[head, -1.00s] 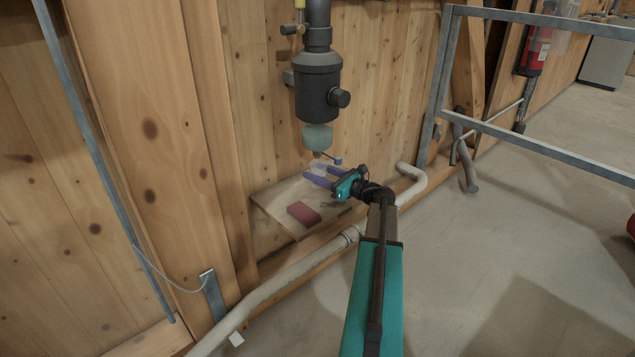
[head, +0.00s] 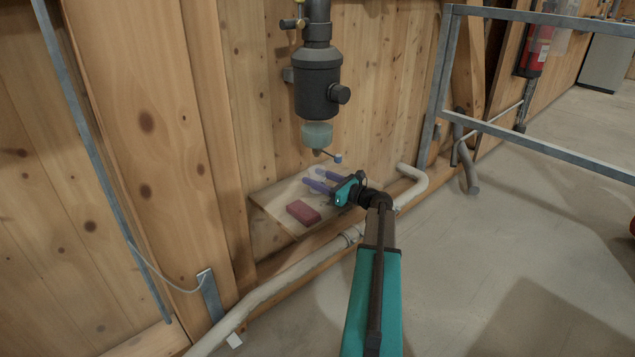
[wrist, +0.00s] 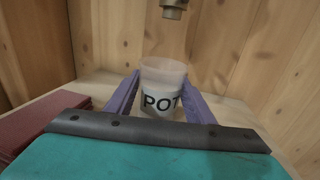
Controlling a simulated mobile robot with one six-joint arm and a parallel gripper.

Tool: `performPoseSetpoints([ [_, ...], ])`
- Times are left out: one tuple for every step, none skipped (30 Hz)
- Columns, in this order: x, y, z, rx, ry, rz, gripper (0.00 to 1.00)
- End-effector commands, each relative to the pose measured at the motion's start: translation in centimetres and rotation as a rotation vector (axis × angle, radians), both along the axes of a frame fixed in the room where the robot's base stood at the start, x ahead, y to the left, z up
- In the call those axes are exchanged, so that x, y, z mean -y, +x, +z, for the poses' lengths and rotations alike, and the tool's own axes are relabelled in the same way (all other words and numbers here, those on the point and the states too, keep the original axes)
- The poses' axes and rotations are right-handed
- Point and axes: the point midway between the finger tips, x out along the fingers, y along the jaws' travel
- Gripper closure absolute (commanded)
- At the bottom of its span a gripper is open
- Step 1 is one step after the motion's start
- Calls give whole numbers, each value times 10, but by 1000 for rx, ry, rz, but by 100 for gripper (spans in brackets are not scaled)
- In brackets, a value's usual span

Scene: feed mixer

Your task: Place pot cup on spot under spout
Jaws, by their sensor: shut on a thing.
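The pot cup (wrist: 164,88) is a pale, translucent cup with a white band lettered "POT". My gripper (wrist: 160,98) is shut on it, with a purple finger on either side, and it looks upright. Its base is hidden in the wrist view. In the head view my gripper (head: 312,179) is low over the wooden shelf (head: 277,197), and the cup is hard to make out there. I cannot tell whether the cup touches the shelf. The spout (head: 317,152) hangs under the greenish bowl of the dark feeder; its brass end (wrist: 174,8) shows above and slightly beyond the cup.
A dark red block (head: 303,212) lies on the shelf to the left of my gripper. A small lever with a blue end (head: 337,158) sticks out beside the spout. A pale pipe (head: 290,284) runs below the shelf, and a metal rail (head: 540,148) stands at right.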

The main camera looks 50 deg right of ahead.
Motion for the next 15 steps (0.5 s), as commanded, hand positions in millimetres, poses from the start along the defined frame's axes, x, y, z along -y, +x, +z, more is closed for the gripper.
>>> performPoseSetpoints([
  [0,0,0,0,0,0,73],
  [0,0,0,0,0,0,73],
  [0,0,0,0,0,0,73],
  [0,0,0,0,0,0,73],
  [0,0,0,0,0,0,73],
  [0,0,0,0,0,0,73],
  [0,0,0,0,0,0,73],
  [0,0,0,0,0,0,73],
  [0,0,0,0,0,0,73],
  [0,0,-1,0,0,0,73],
  [0,0,-2,0,1,0,73],
  [0,0,-2,0,1,1,73],
  [0,0,-3,0,1,0,73],
  [0,0,-3,0,1,1,48],
  [0,0,-3,0,0,1,42],
])
